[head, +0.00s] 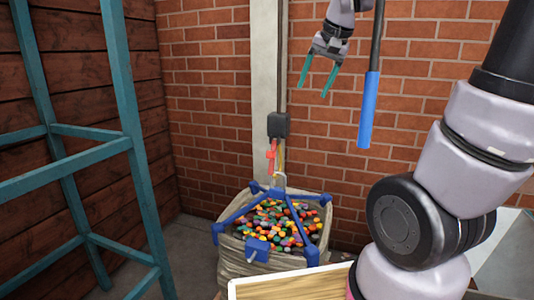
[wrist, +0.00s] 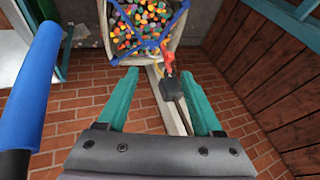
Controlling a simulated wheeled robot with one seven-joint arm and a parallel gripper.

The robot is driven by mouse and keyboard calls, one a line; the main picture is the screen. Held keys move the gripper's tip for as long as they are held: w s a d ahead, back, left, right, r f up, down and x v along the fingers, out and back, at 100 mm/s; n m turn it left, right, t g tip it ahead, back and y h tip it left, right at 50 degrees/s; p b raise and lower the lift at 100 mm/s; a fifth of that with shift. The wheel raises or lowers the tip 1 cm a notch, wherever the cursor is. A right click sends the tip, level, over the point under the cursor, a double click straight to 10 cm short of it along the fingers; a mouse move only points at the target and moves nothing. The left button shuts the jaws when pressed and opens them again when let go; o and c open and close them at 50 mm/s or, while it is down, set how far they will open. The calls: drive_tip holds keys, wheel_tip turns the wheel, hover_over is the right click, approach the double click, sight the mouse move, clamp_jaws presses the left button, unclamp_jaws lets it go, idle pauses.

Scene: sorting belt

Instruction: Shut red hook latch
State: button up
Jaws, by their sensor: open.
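The red hook latch (head: 271,157) hangs just under a dark grey box (head: 278,125) on a vertical rail, above a sack. It also shows in the wrist view (wrist: 169,61), beyond my fingertips and between their lines. My gripper (head: 317,88) is open and empty, with teal fingers pointing down, above and right of the dark box in the head view. In the wrist view my gripper (wrist: 160,100) spans the dark box (wrist: 173,87), apart from it in depth. A metal hook or loop (head: 279,181) lies below the latch. Whether the latch engages it I cannot tell.
A sack (head: 230,258) of colourful pieces hangs in a blue frame (head: 310,253). A blue-handled pole (head: 369,110) hangs right of my gripper and shows at left in the wrist view (wrist: 37,80). A teal frame (head: 128,110) stands left. A brick wall (head: 215,90) is behind.

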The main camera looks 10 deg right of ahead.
drive_tip(key=w+a+f+g+h, duration=0.1)
drive_tip(key=w+f, duration=0.3)
drive_tip(key=w, duration=0.3)
drive_tip(key=w+a+f, duration=0.1)
drive_tip(key=w+f, duration=0.3)
drive_tip(key=w, duration=0.4)
drive_tip(key=h, duration=0.3)
hover_over(271, 152)
drive_tip(key=s+a, duration=0.1)
drive_tip(key=a, duration=0.1)
wheel_tip(271, 152, down, 14)
drive_tip(key=shift+m+g, duration=0.4)
drive_tip(key=x, duration=0.9)
drive_tip(key=shift+d+f, duration=0.25)
clamp_jaws()
